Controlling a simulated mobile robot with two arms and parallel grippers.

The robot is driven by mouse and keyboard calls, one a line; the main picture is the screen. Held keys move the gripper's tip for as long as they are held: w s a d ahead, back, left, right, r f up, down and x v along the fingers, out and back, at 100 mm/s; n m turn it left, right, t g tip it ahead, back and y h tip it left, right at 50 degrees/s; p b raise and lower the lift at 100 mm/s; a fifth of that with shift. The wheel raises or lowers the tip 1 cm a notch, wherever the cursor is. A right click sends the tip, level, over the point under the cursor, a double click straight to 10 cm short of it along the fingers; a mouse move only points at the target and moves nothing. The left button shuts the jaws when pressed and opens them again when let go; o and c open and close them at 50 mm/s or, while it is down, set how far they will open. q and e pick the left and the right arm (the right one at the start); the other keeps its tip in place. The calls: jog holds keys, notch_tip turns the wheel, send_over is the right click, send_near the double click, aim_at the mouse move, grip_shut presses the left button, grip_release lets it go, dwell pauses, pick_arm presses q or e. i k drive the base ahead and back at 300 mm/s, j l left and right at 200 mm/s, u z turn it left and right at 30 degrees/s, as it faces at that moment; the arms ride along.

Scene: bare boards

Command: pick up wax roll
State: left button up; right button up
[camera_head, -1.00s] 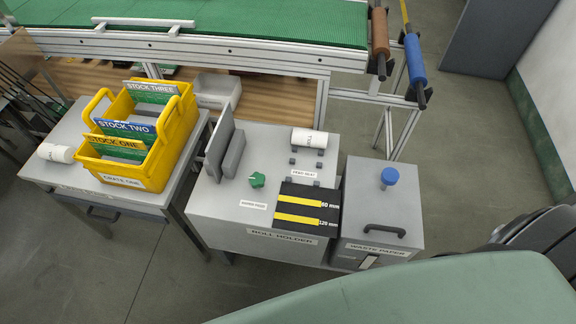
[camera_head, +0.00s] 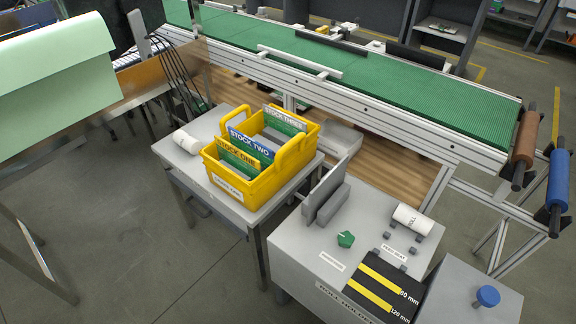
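Two white rolls are in view, and I cannot tell from their print which is the wax roll. One white roll (camera_head: 187,142) lies on the left grey table, just left of the yellow crate (camera_head: 236,196). The other white roll (camera_head: 411,219) rests on small supports on top of the grey roll holder (camera_head: 312,262), at its back right; its printed label is too small to read fully. Both rolls lie on their sides with nothing gripping them. Neither of my grippers shows in the head view.
The crate holds several stock cards. A green conveyor (camera_head: 400,85) runs behind. Floor in front of the left table is clear.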

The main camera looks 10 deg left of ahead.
aim_at(187, 142)
jog(key=i+j+z, duration=0.15)
jog(key=j, duration=0.45)
jog(key=i+j+z, duration=0.15)
jog(key=j, duration=0.45)
jog(key=j+z, duration=0.2)
jog(key=j, duration=0.4)
jog(key=i, duration=0.05)
